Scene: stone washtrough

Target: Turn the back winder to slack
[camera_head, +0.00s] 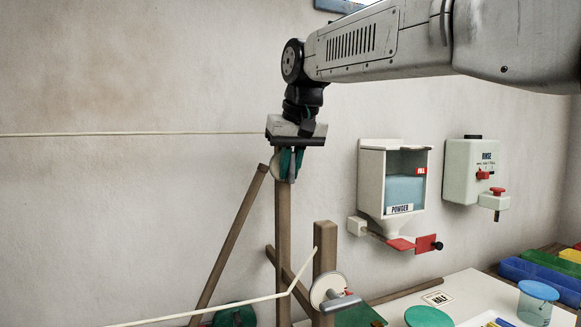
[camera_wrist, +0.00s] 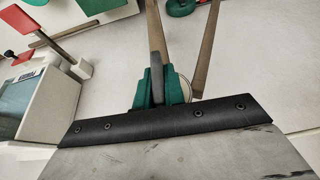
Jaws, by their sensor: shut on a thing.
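The back winder (camera_head: 275,167) is a pale disc near the top of the back wooden post (camera_head: 283,225). Its rim also shows beside my fingers in the wrist view (camera_wrist: 185,88). My gripper (camera_head: 290,164) points down at it, its green fingers shut on the winder's grey handle (camera_wrist: 157,68). The fingers hide most of the handle and part of the disc. A pale back line (camera_head: 130,133) runs straight and nearly level from the left edge to near the post top. The front winder (camera_head: 326,290), a pale disc with a grey crank handle, sits on the shorter front post (camera_head: 325,255).
A pale front line (camera_head: 200,312) runs to the front post. A slanted wooden brace (camera_head: 228,250) stands left of the back post. The powder dispenser (camera_head: 393,185) and rinse dispenser (camera_head: 472,170) hang on the wall at right. Coloured bins (camera_head: 540,278) and a blue-lidded jar (camera_head: 537,300) stand lower right.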

